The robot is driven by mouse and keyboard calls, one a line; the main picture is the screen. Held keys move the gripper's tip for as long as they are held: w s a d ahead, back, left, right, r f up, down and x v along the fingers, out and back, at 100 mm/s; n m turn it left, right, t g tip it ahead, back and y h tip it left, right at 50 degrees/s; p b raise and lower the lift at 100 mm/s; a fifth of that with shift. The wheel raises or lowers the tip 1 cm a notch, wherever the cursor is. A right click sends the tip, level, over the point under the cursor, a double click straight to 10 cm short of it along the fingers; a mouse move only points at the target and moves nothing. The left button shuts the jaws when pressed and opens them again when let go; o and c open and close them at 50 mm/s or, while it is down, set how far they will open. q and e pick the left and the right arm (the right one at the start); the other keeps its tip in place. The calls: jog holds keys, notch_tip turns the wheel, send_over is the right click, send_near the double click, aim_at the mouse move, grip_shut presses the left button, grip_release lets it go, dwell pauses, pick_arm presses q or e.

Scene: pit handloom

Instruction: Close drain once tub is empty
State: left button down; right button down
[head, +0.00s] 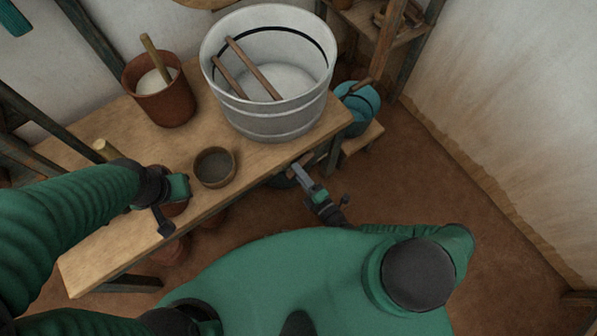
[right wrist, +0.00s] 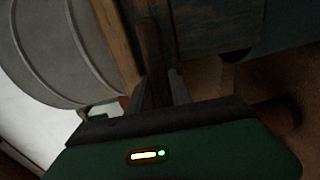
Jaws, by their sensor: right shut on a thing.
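The grey metal tub (head: 270,118) stands on the wooden bench, with two wooden sticks (head: 255,68) leaning inside. Its floor looks pale; I cannot tell whether liquid covers it. My right gripper (head: 299,172) is low at the bench's front edge, below and in front of the tub. In the right wrist view it is shut on a dark narrow bar (right wrist: 152,55), with the tub's ribbed wall (right wrist: 65,50) at left. I cannot make out clearly whether this bar is the drain handle. My left gripper (head: 168,215) hangs by the bench's front edge; its jaw opening is unclear.
On the bench (head: 110,215) stand a brown pot (head: 163,105) with white contents and a stick, and a small brown bowl (head: 214,168). A blue bucket (head: 358,105) stands right of the tub. The brown floor (head: 470,225) at right is clear.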

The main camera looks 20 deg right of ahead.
jog(key=shift+w+d, duration=0.1)
jog(key=shift+d, duration=0.2)
jog(key=c, duration=1.1)
grip_release()
jog(key=shift+c, duration=0.2)
jog(key=shift+a, duration=0.15)
jog(key=p+v, duration=0.1)
jog(key=v, duration=1.6)
jog(key=shift+p, duration=0.4)
